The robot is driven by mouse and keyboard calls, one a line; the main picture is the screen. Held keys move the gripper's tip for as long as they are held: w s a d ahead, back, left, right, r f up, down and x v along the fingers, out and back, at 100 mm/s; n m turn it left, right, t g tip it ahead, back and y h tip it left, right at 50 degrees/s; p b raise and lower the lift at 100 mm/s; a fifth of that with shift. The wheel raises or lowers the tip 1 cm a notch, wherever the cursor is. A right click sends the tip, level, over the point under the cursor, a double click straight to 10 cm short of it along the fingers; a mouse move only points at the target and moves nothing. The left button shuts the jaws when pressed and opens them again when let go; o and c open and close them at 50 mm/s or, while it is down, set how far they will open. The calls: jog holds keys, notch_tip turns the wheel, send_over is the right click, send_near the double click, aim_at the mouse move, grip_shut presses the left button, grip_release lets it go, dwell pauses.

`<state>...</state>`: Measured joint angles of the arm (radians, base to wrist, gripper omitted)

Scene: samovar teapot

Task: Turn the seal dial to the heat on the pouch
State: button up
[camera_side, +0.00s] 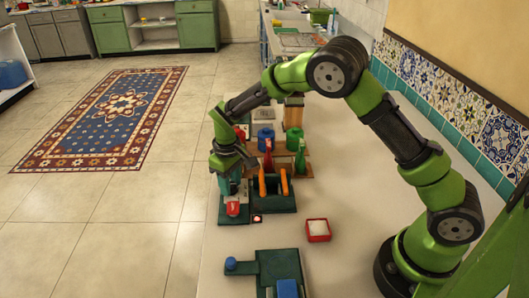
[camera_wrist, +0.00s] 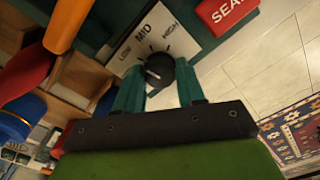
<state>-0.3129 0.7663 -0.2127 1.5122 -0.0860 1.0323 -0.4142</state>
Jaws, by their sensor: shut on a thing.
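The seal dial (camera_wrist: 158,70) is a round black knob on a white plate (camera_wrist: 144,48) marked LOW, MID and HIGH. The knob has a short white mark near its lower left side; I cannot be sure which word it points to. My gripper (camera_wrist: 160,84) has its two teal fingers on either side of the dial and is shut on it. In the side view my gripper (camera_side: 230,160) is low over the dark green sealer (camera_side: 238,215), and it hides the dial there. I cannot make out a pouch or its heat marking.
A red SEAL button (camera_wrist: 228,12) is beside the dial plate. An orange handle (camera_wrist: 66,22) is close on the left. A red tray (camera_side: 318,237) with white contents and another green device (camera_side: 278,266) are nearer on the counter. Bottles crowd behind my gripper.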

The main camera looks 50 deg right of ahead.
aim_at(231, 184)
jog(key=m, duration=0.4)
jog(key=shift+m, duration=0.3)
jog(key=m, duration=0.3)
jog(key=shift+m, duration=0.4)
jog(key=m, duration=0.3)
jog(key=shift+m, duration=2)
jog(key=o, duration=1)
jog(key=shift+o, duration=0.2)
notch_tip(231, 184, up, 17)
